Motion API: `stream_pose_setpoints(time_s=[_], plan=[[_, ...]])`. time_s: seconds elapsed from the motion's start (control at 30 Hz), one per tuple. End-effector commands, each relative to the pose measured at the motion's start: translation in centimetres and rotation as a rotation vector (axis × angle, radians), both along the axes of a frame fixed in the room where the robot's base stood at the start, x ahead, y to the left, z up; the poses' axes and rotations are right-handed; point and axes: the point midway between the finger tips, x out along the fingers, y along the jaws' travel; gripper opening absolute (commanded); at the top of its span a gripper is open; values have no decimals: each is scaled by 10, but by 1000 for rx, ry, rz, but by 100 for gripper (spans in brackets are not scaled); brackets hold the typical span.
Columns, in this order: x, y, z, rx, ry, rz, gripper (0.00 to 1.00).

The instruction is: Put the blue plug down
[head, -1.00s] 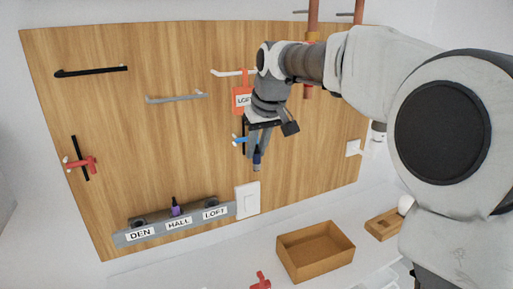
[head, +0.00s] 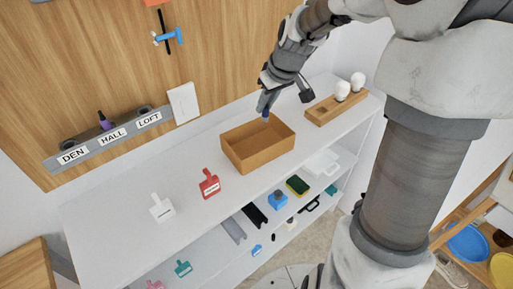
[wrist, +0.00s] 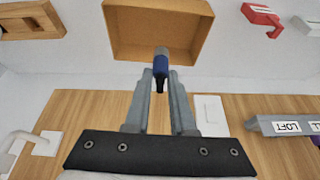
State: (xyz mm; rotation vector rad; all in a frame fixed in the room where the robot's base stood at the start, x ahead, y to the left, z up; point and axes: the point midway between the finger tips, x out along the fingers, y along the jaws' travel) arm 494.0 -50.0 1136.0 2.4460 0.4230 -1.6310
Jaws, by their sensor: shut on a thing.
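The blue plug (wrist: 161,66) is dark blue with a grey end and a black tip. My gripper (wrist: 160,75) is shut on it, with the plug between the fingertips. In the head view my gripper (head: 266,104) hangs over the back edge of the open brown box (head: 232,152), and the plug (head: 265,114) shows small below the fingers. In the wrist view the grey end of the plug points toward the box (wrist: 117,30). I cannot tell how high above the box the plug is.
The grey socket strip (head: 90,150) labelled DEN, HALL and LOFT is on the wooden board, with a purple plug (head: 104,121) at HALL. A wooden bulb holder (head: 330,110) stands right of the box. Red (head: 209,184) and white (head: 162,208) tags lie on the shelf, with free room around them.

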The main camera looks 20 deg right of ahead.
Motion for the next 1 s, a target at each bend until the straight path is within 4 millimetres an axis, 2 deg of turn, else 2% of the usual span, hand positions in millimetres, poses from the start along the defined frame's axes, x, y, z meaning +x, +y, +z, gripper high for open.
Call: stream_pose_setpoints(time_s=[0.03, 0.2, 0.37, 1.0], plan=[[-10, -12, -11, -2, 3, -19, 0], [-30, -36, -32, -11, -1, -47, 0], [-35, -39, -42, -14, -1, -56, 0], [18, 45, -102, -14, 0, -52, 0]])
